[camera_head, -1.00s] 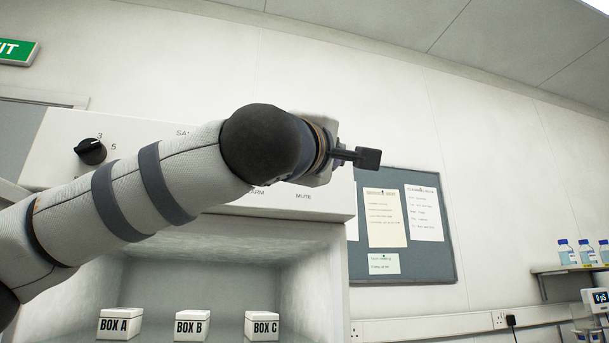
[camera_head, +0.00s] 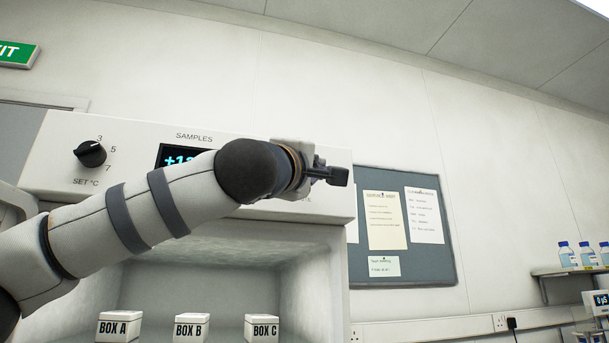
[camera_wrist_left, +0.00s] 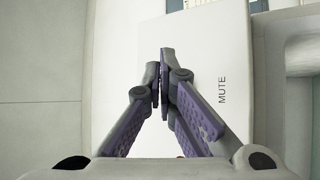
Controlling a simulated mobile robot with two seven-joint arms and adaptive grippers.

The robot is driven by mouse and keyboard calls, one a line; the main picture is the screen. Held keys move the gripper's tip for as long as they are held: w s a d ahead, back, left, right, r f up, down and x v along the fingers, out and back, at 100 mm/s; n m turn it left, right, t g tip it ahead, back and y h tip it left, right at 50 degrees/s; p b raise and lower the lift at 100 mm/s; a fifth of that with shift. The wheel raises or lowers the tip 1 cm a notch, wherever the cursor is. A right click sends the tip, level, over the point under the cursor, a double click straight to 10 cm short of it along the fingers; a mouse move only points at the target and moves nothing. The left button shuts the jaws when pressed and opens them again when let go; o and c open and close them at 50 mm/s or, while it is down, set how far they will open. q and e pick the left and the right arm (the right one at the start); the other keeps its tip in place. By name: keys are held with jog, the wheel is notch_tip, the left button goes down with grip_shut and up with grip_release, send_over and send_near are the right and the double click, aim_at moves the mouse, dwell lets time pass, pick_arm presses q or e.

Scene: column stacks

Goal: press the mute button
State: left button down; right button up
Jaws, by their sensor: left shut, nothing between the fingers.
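My left gripper (camera_head: 338,176) is shut and empty, in front of the right end of the control panel (camera_head: 50,150) in the head view. In the left wrist view its closed fingertips (camera_wrist_left: 163,75) point at the white panel face, just left of the MUTE label (camera_wrist_left: 222,90) as pictured. The mute button itself is hidden, apparently behind the fingers, and I cannot tell whether the fingertips touch it. My left arm covers most of the panel's lower right part. My right gripper is in neither view.
The panel also carries a black dial (camera_head: 91,154) and a partly covered display (camera_head: 173,155). Below it is an open compartment with BOX A (camera_head: 119,326), BOX B (camera_head: 191,327) and BOX C (camera_head: 262,328). A notice board (camera_head: 435,262) hangs to the right.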

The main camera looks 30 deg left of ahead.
pick_arm(q)
jog(key=shift+w+a, duration=0.6)
jog(key=shift+a, duration=0.1)
dwell(1.0)
jog(key=shift+w+a, duration=0.25)
jog(key=shift+a, duration=0.05)
jog(key=shift+w+a, duration=0.25)
jog(key=shift+a, duration=0.1)
dwell(0.6)
jog(key=shift+d, duration=0.1)
jog(key=shift+s+d, duration=0.5)
jog(key=shift+s+d, duration=1.65)
jog(key=shift+d, duration=0.3)
